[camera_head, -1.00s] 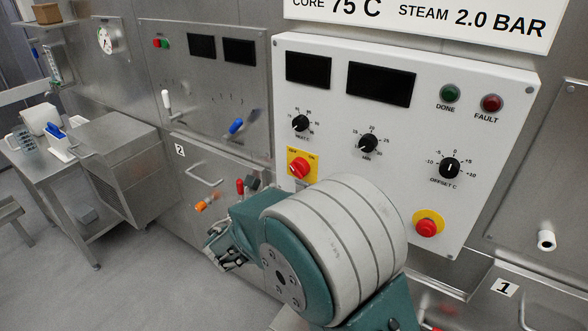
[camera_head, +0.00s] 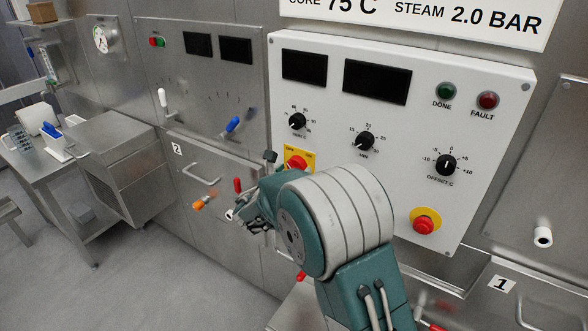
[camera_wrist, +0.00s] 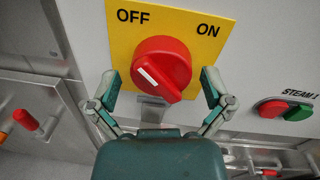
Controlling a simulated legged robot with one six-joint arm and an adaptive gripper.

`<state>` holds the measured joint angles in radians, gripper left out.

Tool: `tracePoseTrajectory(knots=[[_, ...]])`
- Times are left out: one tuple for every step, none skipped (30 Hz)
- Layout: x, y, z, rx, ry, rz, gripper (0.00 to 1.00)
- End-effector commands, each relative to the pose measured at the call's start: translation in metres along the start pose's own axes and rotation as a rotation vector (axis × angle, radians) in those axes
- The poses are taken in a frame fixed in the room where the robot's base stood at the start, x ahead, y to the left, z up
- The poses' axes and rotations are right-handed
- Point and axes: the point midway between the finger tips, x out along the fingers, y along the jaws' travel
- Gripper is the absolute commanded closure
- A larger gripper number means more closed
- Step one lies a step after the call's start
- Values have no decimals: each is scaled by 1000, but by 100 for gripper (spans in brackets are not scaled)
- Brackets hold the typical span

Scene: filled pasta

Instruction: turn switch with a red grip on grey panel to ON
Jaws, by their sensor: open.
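The switch with a red grip (camera_wrist: 161,68) sits on a yellow plate (camera_wrist: 185,22) marked OFF at left and ON at right. The white line on the grip points to the upper left, toward OFF. In the head view the red grip (camera_head: 297,162) shows on the lower left of the light grey panel (camera_head: 440,110), partly hidden by my arm. My gripper (camera_wrist: 158,88) is open in the wrist view, with one finger on each side of the red grip. I cannot tell whether the fingers touch it.
A red and a green button (camera_wrist: 285,109) are to the right of the switch in the wrist view. Black dials (camera_head: 365,141) and a red stop button (camera_head: 424,225) share the panel. Red and orange valve handles (camera_head: 205,204) stick out at left.

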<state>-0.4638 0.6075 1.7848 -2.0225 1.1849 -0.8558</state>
Motion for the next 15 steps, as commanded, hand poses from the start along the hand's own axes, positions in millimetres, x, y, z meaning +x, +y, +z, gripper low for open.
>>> tracePoseTrajectory(knots=[[0, 0, 0, 0, 0, 0, 0], [0, 0, 0, 0, 0, 0, 0], [0, 0, 0, 0, 0, 0, 0], [0, 0, 0, 0, 0, 0, 0], [0, 0, 0, 0, 0, 0, 0], [0, 0, 0, 0, 0, 0, 13], [0, 0, 0, 0, 0, 0, 27], [0, 0, 0, 0, 0, 0, 40], [0, 0, 0, 0, 0, 0, 58], [0, 0, 0, 0, 0, 1, 71], [0, 0, 0, 0, 0, 1, 74], [0, 0, 0, 0, 0, 1, 74], [0, 0, 0, 0, 0, 1, 74], [0, 1, 0, 0, 0, 1, 74], [0, 1, 0, 0, 0, 2, 74]])
